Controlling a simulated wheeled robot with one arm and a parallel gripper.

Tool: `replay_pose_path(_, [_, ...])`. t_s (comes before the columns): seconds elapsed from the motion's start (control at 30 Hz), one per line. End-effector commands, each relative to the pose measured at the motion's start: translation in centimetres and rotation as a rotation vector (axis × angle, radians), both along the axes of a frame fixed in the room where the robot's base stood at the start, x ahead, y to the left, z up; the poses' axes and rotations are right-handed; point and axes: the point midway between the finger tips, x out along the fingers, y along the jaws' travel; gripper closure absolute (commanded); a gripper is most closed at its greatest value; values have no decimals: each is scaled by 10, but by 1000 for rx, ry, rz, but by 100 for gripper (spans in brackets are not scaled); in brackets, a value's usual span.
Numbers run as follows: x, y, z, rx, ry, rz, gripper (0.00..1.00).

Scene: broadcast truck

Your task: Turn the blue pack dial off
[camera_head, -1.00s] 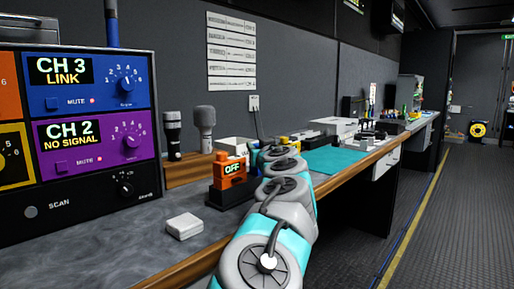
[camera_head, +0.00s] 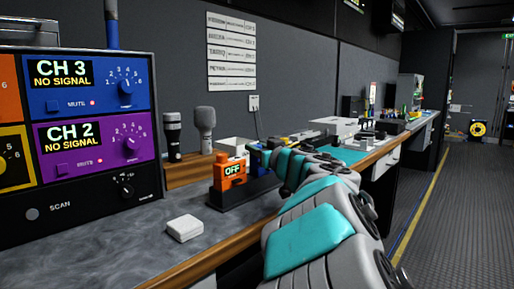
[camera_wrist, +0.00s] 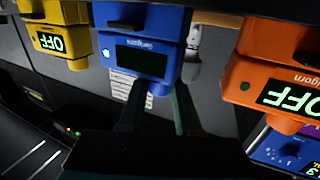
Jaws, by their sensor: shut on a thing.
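The blue pack (camera_wrist: 166,28) hangs upside down in the middle of the wrist view. The blue CH 3 panel (camera_head: 62,100) reads NO SIGNAL.
An orange pack (camera_head: 229,170) reading OFF stands beside the blue one; it also shows in the wrist view (camera_wrist: 275,75). A yellow pack (camera_wrist: 58,40) reading OFF is on the other side. A white box (camera_head: 184,228) lies on the counter.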

Motion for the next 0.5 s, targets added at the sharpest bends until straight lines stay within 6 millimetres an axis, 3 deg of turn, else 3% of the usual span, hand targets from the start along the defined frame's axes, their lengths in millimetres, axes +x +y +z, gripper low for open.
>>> replay_pose_path(0.5, [2,-3,-1,0,0,331,100])
